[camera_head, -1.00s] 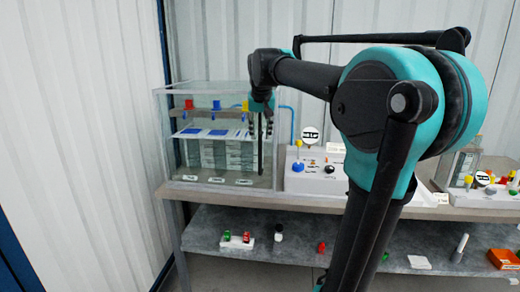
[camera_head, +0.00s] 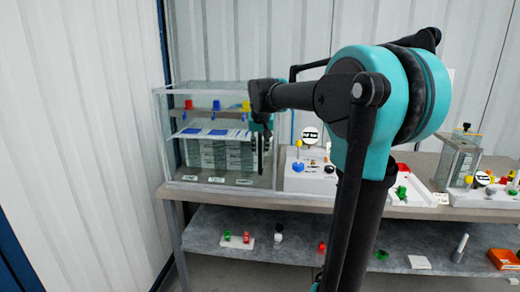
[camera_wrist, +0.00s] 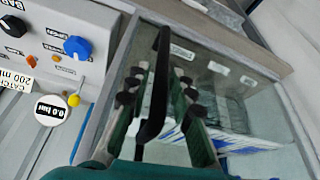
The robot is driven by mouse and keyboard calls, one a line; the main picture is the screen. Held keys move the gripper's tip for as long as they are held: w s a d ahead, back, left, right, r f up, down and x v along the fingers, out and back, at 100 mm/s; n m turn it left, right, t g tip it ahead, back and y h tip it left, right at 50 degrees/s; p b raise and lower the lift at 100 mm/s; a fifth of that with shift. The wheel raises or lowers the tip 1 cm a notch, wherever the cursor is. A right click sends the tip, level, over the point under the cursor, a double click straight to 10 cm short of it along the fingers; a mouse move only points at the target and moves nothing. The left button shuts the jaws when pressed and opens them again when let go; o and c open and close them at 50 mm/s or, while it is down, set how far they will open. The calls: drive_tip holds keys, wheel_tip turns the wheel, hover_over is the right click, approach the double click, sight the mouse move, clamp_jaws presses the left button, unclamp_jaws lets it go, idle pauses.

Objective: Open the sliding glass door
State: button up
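The glass cabinet (camera_head: 170,112) stands at the left end of the bench, its sliding door on the front. The door's black vertical handle (camera_head: 260,158) is near the cabinet's right edge. In the wrist view the handle (camera_wrist: 157,95) runs between my two fingers. My gripper (camera_head: 261,123) is at the upper part of the handle. Its fingers (camera_wrist: 157,80) stand on both sides of the bar with a visible gap, so it looks open around it. Whether a finger touches the bar is unclear. The door looks shut, though its edges are hard to see.
A white control panel (camera_head: 308,180) with knobs and a round gauge stands close to the cabinet's right. Red, blue and yellow fittings and printed sheets are inside the cabinet. A lower shelf (camera_head: 215,225) holds small parts. A corrugated wall (camera_head: 75,120) is to the left.

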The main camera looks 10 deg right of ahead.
clamp_jaws()
drive_tip(key=s+d, duration=0.4)
drive_tip(key=d, duration=1)
drive_tip(key=s+d, duration=0.5)
drive_tip(key=d, duration=1)
drive_tip(key=s+d, duration=0.5)
drive_tip(key=d, duration=0.9)
drive_tip(key=shift+d, duration=0.4)
drive_tip(key=shift+s, duration=0.1)
drive_tip(key=shift+o, duration=1.9)
unclamp_jaws()
drive_tip(key=v, duration=1.2)
